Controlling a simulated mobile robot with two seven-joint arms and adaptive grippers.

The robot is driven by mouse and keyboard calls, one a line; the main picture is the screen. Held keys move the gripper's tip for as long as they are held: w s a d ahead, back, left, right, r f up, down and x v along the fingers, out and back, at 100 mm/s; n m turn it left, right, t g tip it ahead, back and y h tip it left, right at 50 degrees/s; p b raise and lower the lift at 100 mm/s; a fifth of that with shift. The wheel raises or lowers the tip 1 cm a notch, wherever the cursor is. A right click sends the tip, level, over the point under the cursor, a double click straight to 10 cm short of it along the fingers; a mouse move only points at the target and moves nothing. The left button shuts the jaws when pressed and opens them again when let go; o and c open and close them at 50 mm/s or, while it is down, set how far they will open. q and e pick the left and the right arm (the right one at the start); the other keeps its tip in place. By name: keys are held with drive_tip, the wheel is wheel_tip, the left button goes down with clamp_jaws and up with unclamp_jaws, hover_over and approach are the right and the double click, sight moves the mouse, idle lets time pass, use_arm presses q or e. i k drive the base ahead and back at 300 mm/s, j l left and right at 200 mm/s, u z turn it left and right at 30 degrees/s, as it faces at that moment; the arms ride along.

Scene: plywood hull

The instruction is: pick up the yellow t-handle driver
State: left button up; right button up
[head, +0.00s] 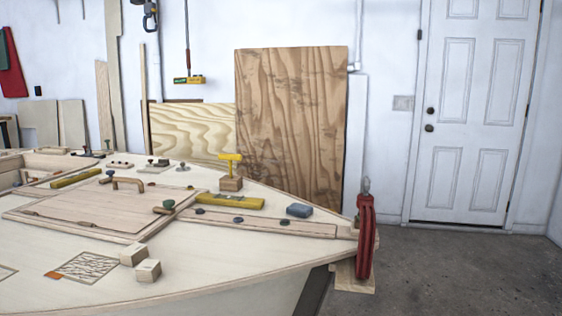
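The yellow t-handle driver (230,161) stands upright on the far side of the plywood hull deck in the head view. Its crossbar handle is at the top. Its lower end is in or on a small wooden block (230,184), and I cannot see its tip. Neither of my grippers shows in the head view.
A yellow bar-shaped tool (230,202) lies just in front of the block. A blue-grey block (299,210) sits to the right, and a red clamp (365,238) hangs at the bow. A raised hatch panel (100,207) and wooden cubes (148,271) lie nearer.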

sight(230, 157)
drive_tip(key=l+z, duration=0.1)
drive_tip(key=z, duration=1.7)
drive_tip(key=i+l, duration=0.1)
drive_tip(key=i, duration=0.6)
drive_tip(key=i+l+u, duration=0.1)
drive_tip(key=i, duration=0.6)
drive_tip(key=i+j+u, duration=0.1)
drive_tip(key=i+u, duration=0.6)
drive_tip(key=i, duration=0.15)
drive_tip(key=i+l+u, duration=0.2)
drive_tip(key=i+u, duration=0.6)
drive_tip(key=i, duration=0.4)
drive_tip(key=i+l+u, duration=0.15)
drive_tip(key=i+u, duration=0.3)
drive_tip(key=i, duration=0.3)
drive_tip(key=i+j+u, duration=0.1)
drive_tip(key=i+u, duration=0.6)
drive_tip(key=i, duration=0.25)
drive_tip(key=i+l+u, duration=0.15)
drive_tip(key=i+u, duration=0.45)
drive_tip(key=i, duration=0.25)
drive_tip(key=i+u, duration=0.25)
drive_tip(key=i, duration=0.3)
drive_tip(key=i+l+u, duration=0.25)
drive_tip(key=i, duration=0.25)
drive_tip(key=u, duration=1.8)
